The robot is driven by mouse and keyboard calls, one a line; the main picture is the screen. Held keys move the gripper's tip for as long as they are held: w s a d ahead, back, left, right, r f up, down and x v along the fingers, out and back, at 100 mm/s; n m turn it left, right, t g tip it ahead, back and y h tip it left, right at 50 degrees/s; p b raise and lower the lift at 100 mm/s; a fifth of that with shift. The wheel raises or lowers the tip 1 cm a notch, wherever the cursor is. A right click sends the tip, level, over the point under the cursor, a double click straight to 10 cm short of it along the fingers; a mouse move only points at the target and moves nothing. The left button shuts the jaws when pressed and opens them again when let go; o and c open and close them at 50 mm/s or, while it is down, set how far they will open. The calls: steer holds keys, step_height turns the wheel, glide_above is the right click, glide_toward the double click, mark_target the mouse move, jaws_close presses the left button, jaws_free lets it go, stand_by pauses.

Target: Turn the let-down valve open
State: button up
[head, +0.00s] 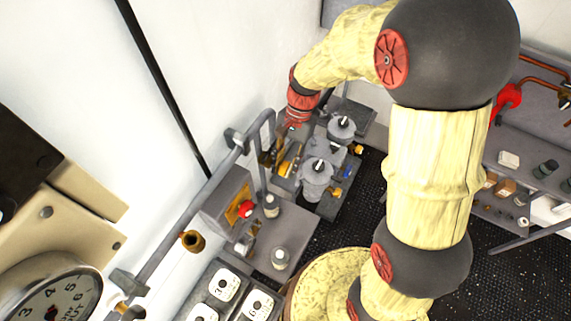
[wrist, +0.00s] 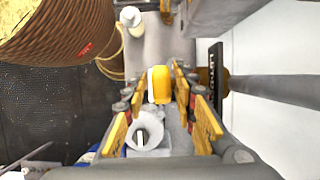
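My gripper (wrist: 160,92) points down at the deck equipment, its yellow-and-grey fingers spread apart with a gap between the tips. A yellow block-like part with a pale left side (wrist: 161,84) shows in that gap in the wrist view; I cannot tell whether it touches a finger. In the head view my gripper (head: 279,150) is beside the grey pipe rail, left of two round grey housings (head: 317,171). No label shows which fitting is the let-down valve. A red knob on a yellow plate (head: 245,208) sits on the grey box nearer the camera.
A grey pipe rail (head: 183,223) runs along the white wall, with a brass fitting (head: 193,241) on it. A dial gauge (head: 56,298) is at lower left. A shelf with small jars (head: 508,160) stands at right. Dark textured floor (head: 520,270) is open there.

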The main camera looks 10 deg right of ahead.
steer(key=c, duration=0.4)
jaws_close()
